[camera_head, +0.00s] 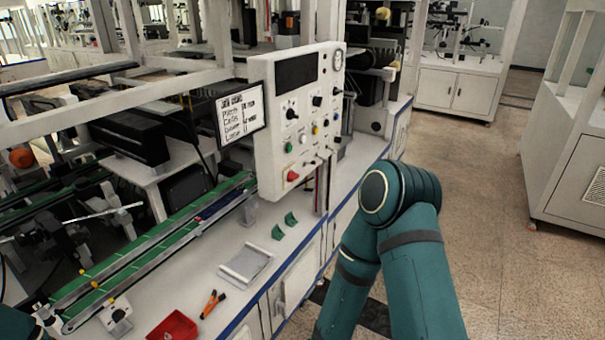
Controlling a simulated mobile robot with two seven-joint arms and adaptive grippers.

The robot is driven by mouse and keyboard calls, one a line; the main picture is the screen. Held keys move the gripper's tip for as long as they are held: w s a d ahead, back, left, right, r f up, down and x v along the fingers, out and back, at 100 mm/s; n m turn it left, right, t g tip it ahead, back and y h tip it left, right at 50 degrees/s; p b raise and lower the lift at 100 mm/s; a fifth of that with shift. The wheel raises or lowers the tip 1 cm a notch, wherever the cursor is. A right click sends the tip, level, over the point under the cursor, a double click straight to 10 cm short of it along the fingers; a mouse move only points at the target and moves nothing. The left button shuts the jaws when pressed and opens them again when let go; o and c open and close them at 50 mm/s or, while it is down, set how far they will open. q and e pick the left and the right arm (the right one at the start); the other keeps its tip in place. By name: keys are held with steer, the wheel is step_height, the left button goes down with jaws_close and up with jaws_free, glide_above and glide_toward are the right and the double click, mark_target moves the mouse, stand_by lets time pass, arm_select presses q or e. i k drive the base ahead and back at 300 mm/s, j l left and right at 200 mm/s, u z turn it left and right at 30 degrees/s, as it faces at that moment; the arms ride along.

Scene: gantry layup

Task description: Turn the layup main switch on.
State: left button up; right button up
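The grey-white control panel (264,138) stands upright at the end of the bench in the middle of the view. It carries a dark display (297,71), black rotary knobs (291,110), small green, yellow and white buttons, and a red switch (292,176) low on its face. Labels are too small to read, so I cannot tell which control is the main switch or its position. My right arm shows as teal links right of the panel, apart from it; its gripper is out of view. Only a teal piece of my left arm shows at the lower left corner; its gripper is not seen.
A sign board (241,114) hangs left of the panel. A green conveyor (150,243) runs along the bench. A red tray (173,326), orange-handled pliers (212,304), a grey plate (246,264) and green brackets (284,226) lie on the bench. Open floor (480,200) lies to the right.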

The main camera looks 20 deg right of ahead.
mark_target(291, 176)
steer(key=i+l, duration=0.1)
steer(key=l, duration=0.55)
steer(key=i+l, duration=0.1)
steer(key=l, duration=0.55)
steer(key=l+u, duration=0.1)
steer(key=l, duration=0.5)
steer(key=i, duration=0.05)
